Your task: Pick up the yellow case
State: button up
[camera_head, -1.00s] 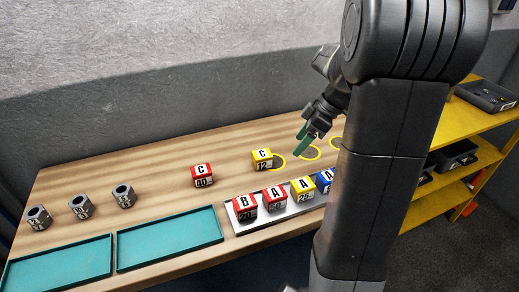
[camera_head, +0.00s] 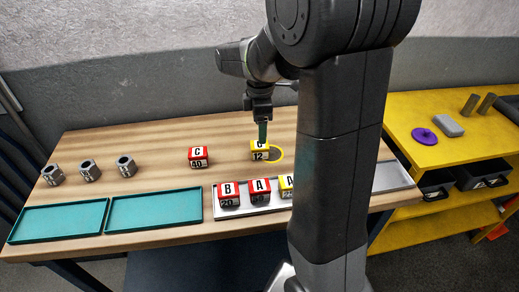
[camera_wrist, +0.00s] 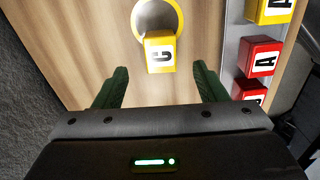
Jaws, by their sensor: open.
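The yellow case marked C and 12 (camera_head: 257,151) stands on the wooden table, at the edge of a yellow ring (camera_head: 277,153). In the head view my gripper (camera_head: 263,132) hangs above it and hides part of its top. In the wrist view the yellow case (camera_wrist: 160,55) lies ahead of my gripper (camera_wrist: 160,80), between the lines of its two green fingers. The fingers are apart and nothing is between them. Another yellow case marked A (camera_head: 286,187) stands on the grey tray (camera_head: 393,177), partly hidden by my arm.
A red case C (camera_head: 198,157) stands left of the yellow case. Red cases B (camera_head: 229,194) and A (camera_head: 259,191) stand on the grey tray. Several metal nuts (camera_head: 88,170) and two empty teal trays (camera_head: 155,209) are at left. A yellow shelf (camera_head: 400,120) stands at right.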

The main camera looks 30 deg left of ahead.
aim_at(260, 146)
notch_tip(260, 146, down, 8)
jog(key=shift+s+a+r+p, duration=0.1)
jog(key=shift+r+p, duration=0.05)
jog(key=shift+p, duration=0.15)
jog(key=c, duration=1.2)
jog(key=shift+o, duration=0.2)
jog(key=shift+r, duration=0.1)
